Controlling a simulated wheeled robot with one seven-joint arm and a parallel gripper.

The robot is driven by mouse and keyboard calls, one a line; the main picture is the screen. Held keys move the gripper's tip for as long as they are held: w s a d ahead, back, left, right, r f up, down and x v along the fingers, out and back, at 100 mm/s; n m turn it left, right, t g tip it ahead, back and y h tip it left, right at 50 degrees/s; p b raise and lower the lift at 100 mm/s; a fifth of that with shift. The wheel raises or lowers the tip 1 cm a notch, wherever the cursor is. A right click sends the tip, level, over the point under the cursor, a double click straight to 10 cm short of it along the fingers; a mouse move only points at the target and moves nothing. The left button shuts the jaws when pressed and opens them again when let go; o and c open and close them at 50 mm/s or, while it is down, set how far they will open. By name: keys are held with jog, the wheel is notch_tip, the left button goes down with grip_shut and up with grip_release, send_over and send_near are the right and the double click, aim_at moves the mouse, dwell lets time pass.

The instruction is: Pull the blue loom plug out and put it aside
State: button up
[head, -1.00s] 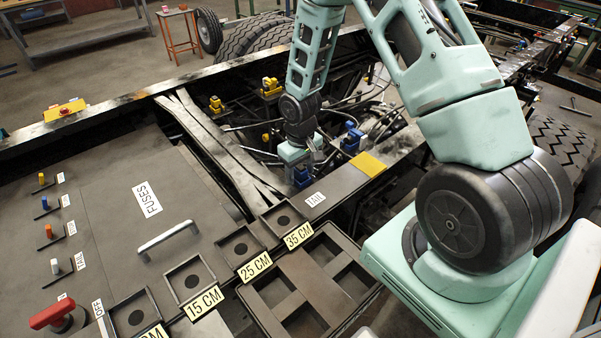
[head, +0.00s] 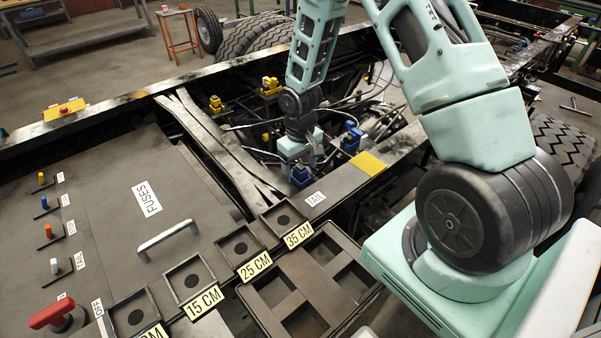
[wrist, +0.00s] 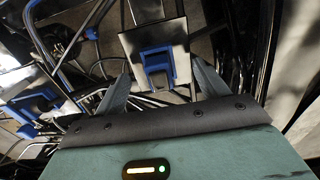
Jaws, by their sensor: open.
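Two blue plugs show in the head view. One blue plug (head: 301,176) sits by the TAIL label, just below my gripper (head: 309,160). The other blue plug (head: 351,138) stands farther right beside the yellow patch. In the wrist view a blue plug (wrist: 157,63) on a pale square plate lies ahead, between my open fingers (wrist: 160,78) as seen from the camera. My fingers look empty, and I cannot tell how far they are from the plug. Another blue part (wrist: 33,106) is at the left of the wrist view. I cannot tell which plug belongs to the loom.
Dark cables and hoses (head: 375,112) run behind my gripper inside the frame. Yellow connectors (head: 270,88) stand farther back. The frame rail with a yellow patch (head: 368,163) lies at right. Open trays (head: 283,218) with length labels and a flat FUSES panel (head: 110,215) lie in front.

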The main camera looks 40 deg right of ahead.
aim_at(301, 166)
notch_tip(301, 166, up, 16)
jog(key=b, duration=0.1)
dwell(0.4)
